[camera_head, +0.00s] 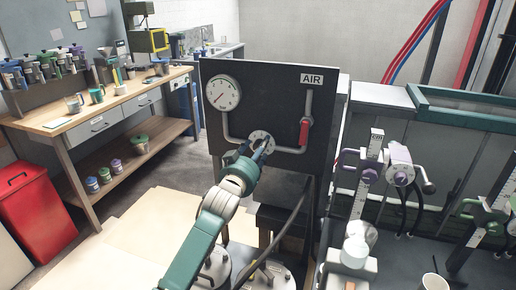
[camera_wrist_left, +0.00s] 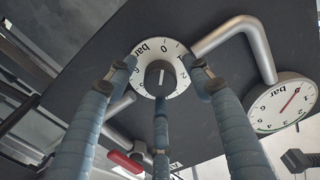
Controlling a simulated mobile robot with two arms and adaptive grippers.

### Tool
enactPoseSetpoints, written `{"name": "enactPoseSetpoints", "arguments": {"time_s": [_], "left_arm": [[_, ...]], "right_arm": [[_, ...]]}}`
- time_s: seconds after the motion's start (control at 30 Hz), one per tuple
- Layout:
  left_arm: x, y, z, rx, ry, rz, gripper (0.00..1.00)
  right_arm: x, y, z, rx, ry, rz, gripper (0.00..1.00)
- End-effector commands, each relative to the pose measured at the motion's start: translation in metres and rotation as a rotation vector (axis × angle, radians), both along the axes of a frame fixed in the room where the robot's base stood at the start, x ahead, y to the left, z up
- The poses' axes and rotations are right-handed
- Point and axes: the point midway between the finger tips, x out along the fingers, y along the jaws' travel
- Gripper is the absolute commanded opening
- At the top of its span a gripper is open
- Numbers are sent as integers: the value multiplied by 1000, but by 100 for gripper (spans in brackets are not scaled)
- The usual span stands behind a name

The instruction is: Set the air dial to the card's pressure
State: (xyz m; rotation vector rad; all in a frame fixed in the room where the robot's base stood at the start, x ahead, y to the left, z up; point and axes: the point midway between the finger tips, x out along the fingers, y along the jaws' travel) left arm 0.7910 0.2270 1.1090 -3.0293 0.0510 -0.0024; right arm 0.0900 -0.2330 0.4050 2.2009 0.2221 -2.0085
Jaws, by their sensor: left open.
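The air dial (camera_head: 260,137) is a round white plate marked in bar, on a black panel (camera_head: 270,90) labelled AIR. In the left wrist view, the dial (camera_wrist_left: 145,50) has a dark knob (camera_wrist_left: 160,76) with a white mark at its centre, facing the 0. My left gripper (camera_head: 259,150) is open in front of it, its three fingers spread around the dial's edge; I cannot tell whether they touch it. A pressure gauge (camera_head: 222,94) with a red needle is up left on the panel; it also shows in the left wrist view (camera_wrist_left: 276,110). No card showing a pressure is readable. My right gripper is out of view.
A red valve handle (camera_head: 304,132) hangs on the pipe right of the dial. A wooden bench (camera_head: 120,112) with cups stands at the left, a red bin (camera_head: 32,200) before it. Purple and green spindle fixtures (camera_head: 400,165) crowd the right side.

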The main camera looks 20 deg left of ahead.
Motion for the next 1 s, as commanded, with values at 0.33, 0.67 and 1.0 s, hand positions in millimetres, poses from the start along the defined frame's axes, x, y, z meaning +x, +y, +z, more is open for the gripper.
{"name": "enactPoseSetpoints", "arguments": {"time_s": [0.33,0.67,1.0], "left_arm": [[0,0,0,0,0,0,29],[0,0,0,9,1,0,6],[0,1,0,157,-3,0,6]], "right_arm": [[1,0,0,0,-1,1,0],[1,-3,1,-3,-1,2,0],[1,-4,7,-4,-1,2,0]]}}
